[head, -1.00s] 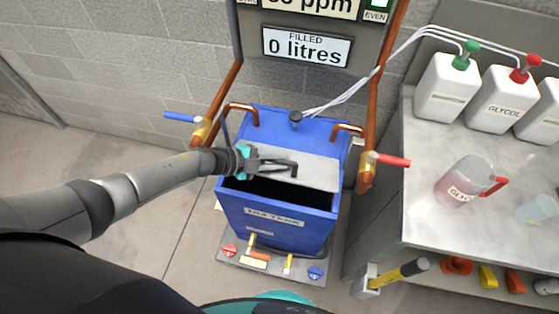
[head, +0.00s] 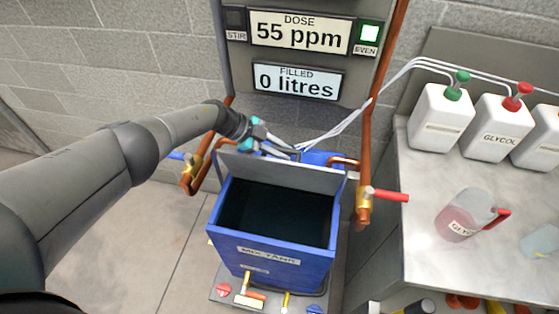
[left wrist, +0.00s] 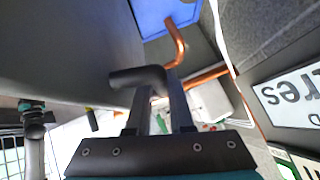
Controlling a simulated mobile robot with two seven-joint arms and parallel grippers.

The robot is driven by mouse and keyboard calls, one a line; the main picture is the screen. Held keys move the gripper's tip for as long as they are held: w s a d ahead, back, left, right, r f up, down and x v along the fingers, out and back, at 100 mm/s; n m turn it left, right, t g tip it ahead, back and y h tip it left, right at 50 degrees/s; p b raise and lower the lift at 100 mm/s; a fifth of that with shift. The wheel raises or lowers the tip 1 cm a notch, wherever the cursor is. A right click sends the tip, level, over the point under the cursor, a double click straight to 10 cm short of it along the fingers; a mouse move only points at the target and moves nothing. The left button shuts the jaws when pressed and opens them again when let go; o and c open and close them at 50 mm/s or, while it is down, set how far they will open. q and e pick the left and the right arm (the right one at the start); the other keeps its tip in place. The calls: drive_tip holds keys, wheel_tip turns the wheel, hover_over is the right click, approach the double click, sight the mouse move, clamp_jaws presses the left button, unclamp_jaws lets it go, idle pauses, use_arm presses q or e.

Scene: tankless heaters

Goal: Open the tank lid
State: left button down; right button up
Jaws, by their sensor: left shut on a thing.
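The blue mix tank (head: 270,255) stands at the centre of the head view, with its dark inside showing from above. Its grey lid (head: 275,172) is tilted up steeply at the tank's back edge, and the opening is uncovered. My left gripper (head: 290,153) is at the lid's top edge, shut on the lid handle. The dark bent handle (left wrist: 140,76) shows between the fingers in the left wrist view, with the grey lid face beside it. My right gripper is not in view.
Copper pipes with a blue-handled valve (head: 192,162) and a red-handled valve (head: 365,195) flank the tank. The panel (head: 297,83) behind reads 0 litres. A bench (head: 440,245) at right holds white jugs (head: 440,117) and a pitcher (head: 465,215). Floor at left is clear.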

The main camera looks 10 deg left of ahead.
use_arm(q)
drive_tip(key=shift+w+d+r+b, duration=0.1)
drive_tip(key=shift+w+b, duration=0.35)
drive_tip(key=shift+w, duration=0.5)
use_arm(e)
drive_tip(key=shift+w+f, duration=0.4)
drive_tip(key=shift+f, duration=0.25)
use_arm(q)
drive_tip(key=c, duration=1.1)
unclamp_jaws()
drive_tip(key=p+v, duration=0.5)
drive_tip(key=v, duration=1)
drive_tip(key=shift+r, duration=0.1)
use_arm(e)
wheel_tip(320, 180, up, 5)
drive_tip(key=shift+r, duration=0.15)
